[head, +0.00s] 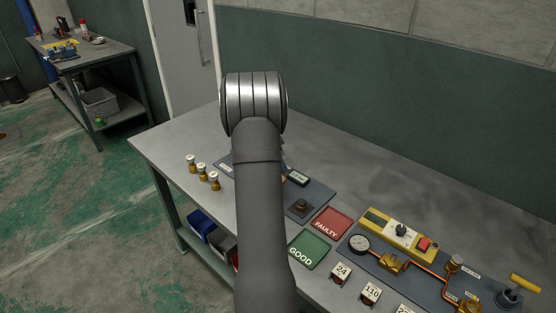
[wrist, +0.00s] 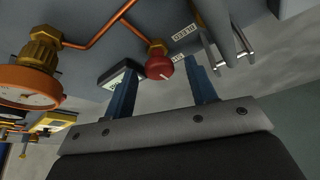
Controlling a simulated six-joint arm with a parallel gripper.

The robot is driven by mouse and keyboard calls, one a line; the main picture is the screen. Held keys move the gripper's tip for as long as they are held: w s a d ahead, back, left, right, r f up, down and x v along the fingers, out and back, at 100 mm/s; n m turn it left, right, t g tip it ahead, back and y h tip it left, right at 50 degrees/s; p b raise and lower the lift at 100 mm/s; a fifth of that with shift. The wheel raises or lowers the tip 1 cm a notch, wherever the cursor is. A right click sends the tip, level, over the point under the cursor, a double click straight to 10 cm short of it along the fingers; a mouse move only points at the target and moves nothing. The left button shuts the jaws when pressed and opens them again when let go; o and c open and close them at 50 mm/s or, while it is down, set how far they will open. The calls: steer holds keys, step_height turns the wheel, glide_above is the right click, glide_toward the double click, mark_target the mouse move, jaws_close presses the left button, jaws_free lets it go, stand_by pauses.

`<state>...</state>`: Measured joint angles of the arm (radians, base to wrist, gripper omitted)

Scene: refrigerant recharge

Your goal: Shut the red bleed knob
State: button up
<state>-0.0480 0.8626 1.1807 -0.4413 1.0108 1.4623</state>
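The red bleed knob (wrist: 159,66), round with a pale mark on its face, shows near the middle of the wrist view. It sits on the grey panel (wrist: 100,62) at the end of a copper pipe (wrist: 110,24). My gripper (wrist: 163,80) is open, with its two blue fingers apart. The knob appears in the gap between the fingertips, nearer the left one; I see no clear contact, and cannot tell the depth. In the head view my arm hides the gripper and the knob.
A dark-cased display (wrist: 124,78) is close to the left finger, and bright metal parts (wrist: 230,42) are near the right finger. A brass fitting (wrist: 42,48) and gauge (wrist: 30,88) lie left. In the head view, FAULTY (head: 332,222) and GOOD (head: 309,250) trays lie right of my arm.

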steer(key=v, duration=1.7)
steer(key=shift+r, duration=0.2)
steer(key=shift+w, duration=0.1)
steer(key=x, duration=1.7)
steer(key=shift+f, duration=0.25)
